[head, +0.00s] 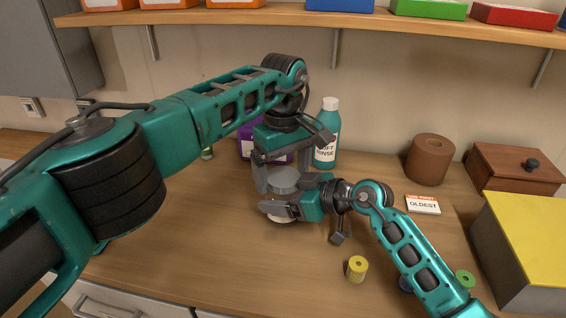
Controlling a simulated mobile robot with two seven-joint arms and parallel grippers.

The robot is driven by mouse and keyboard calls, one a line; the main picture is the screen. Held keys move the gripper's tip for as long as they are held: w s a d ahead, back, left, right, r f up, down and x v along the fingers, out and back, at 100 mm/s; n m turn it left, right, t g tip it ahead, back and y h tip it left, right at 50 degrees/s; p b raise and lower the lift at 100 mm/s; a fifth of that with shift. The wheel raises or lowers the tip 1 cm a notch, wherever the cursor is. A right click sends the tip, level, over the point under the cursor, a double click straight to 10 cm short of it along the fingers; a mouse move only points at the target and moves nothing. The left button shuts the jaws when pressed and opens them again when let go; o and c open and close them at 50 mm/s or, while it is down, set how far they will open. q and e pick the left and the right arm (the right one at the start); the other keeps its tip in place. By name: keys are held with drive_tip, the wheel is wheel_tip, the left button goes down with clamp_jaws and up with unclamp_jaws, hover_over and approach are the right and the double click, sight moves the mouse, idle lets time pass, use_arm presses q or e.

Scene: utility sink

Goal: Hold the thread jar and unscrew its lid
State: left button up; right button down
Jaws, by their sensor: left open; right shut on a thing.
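The thread jar (281,219) stands upright on the wooden counter near the middle of the head view, with a grey lid (285,176) on top. My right gripper (284,200) comes in from the right and is shut on the jar's body. Its near finger covers much of the jar's front, so only a pale bit of the lower part shows. My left gripper (282,172) points down from above, its fingers spread on either side of the lid. It is open, and I cannot tell whether a finger touches the lid.
Behind the jar stand a teal bottle (327,140) and a purple container (246,149). To the right are a brown roll (429,160), an "OLDEST" card (422,205), a wooden box (520,172) and a yellow-topped box (530,235). A yellow spool (356,269) lies in front. The front-left counter is clear.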

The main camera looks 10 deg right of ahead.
use_arm(q)
drive_tip(key=shift+c, duration=0.2)
drive_tip(key=c, duration=1.1)
drive_tip(key=n, duration=0.4)
drive_tip(key=shift+n, duration=0.4)
drive_tip(key=n, duration=0.5)
drive_tip(key=o, duration=1.1)
drive_tip(key=shift+o, duration=0.2)
